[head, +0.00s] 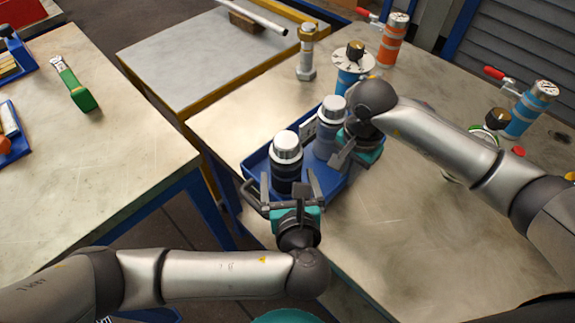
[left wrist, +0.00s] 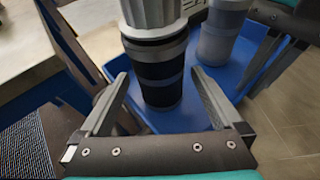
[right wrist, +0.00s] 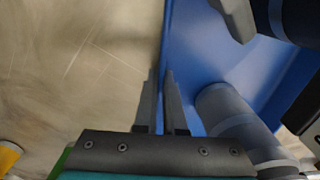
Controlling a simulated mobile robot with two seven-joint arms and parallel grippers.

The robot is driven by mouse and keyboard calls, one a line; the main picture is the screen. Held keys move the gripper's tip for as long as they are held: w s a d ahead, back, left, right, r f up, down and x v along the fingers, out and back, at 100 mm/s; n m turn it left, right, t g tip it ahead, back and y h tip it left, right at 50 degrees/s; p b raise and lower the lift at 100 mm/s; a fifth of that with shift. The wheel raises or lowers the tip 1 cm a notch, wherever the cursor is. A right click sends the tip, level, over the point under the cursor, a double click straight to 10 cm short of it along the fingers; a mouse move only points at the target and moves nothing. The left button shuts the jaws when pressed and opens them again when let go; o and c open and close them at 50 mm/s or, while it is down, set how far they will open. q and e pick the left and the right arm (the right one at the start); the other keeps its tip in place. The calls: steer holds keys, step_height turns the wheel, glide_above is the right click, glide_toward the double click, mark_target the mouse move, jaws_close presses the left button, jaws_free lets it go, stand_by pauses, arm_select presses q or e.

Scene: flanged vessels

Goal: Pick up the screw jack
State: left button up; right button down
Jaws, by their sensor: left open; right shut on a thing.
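I cannot tell for sure which thing is the screw jack. A black banded cylinder with a silver ribbed top (head: 286,146) stands upright in a blue tray (head: 256,164). It also shows in the left wrist view (left wrist: 160,62). A grey-blue cylinder with a silver top (head: 331,112) stands behind it in the tray. A grey column with a brass hex top (head: 306,52) stands farther back. My left gripper (head: 290,192) is open, its fingers on either side of the black cylinder's near face. My right gripper (right wrist: 159,76) is shut on the tray's side wall.
Behind the tray stand a blue cylinder with a round dial plate (head: 352,63), an orange cylinder with a red handle (head: 390,45) and a blue one (head: 528,112). A separate table (head: 130,150) at left holds a green-handled tool (head: 80,95). The front right tabletop is clear.

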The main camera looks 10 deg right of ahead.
arm_select(q)
steer(key=shift+x, duration=1.85)
steer(key=shift+c, duration=0.2)
steer(key=shift+a, duration=0.1)
jaws_close()
